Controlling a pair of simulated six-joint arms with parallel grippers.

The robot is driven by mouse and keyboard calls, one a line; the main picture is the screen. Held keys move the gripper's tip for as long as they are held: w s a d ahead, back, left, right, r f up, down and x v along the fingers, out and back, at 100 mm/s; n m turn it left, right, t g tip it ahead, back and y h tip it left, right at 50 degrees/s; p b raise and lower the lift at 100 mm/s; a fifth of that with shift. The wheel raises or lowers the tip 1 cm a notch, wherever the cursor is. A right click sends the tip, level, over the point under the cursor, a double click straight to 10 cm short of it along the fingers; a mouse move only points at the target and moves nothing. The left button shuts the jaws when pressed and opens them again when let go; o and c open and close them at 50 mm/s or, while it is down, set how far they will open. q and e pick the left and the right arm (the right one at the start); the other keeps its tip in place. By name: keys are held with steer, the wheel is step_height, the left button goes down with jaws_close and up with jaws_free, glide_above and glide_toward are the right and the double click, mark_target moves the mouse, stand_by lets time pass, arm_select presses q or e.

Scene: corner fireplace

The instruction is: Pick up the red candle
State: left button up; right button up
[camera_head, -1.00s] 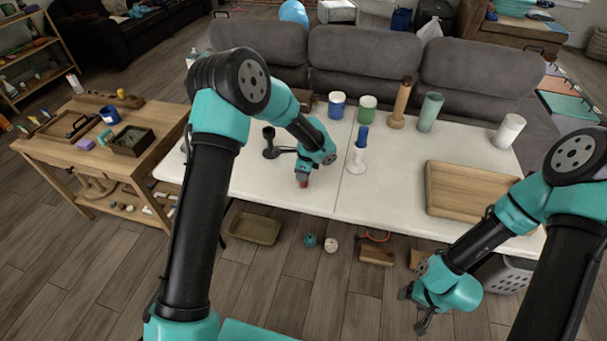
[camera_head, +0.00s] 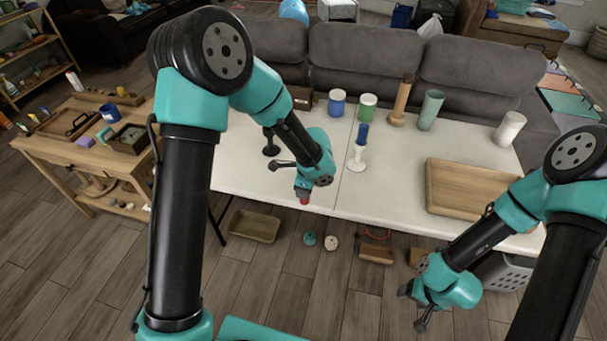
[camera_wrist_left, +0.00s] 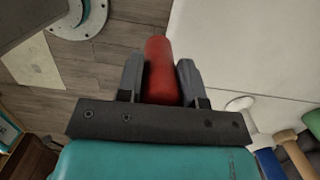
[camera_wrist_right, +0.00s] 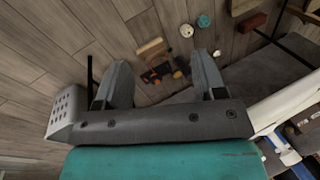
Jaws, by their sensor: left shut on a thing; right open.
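The red candle (camera_wrist_left: 160,72) is between the two fingers of my left gripper (camera_wrist_left: 160,80) in the left wrist view. The fingers are shut on it, one on each side. In the head view only a small red end of the candle (camera_head: 304,201) shows below my left gripper (camera_head: 303,190), near the front edge of the white table (camera_head: 385,195). The rest of the candle is hidden by the gripper there. My right gripper (camera_head: 415,306) is open and empty, low in front of the table. Its fingers (camera_wrist_right: 160,85) are spread apart in the right wrist view.
A wooden tray (camera_head: 470,192) lies on the table's right. A blue candle in a white holder (camera_head: 358,155) stands right of my left gripper. Jars and cylinders, including a green cylinder (camera_head: 430,110), line the back edge. A bin (camera_head: 253,226) is on the floor.

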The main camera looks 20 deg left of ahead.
arm_select(q)
steer(key=shift+s+d+r, duration=0.1)
steer(key=shift+s+d, duration=0.1)
steer(key=shift+s, duration=0.5)
steer(key=shift+s+d+r, duration=0.1)
steer(key=shift+s+d, duration=0.1)
steer(key=shift+s, duration=0.45)
steer(key=shift+s+d, duration=0.2)
steer(key=shift+s, duration=0.5)
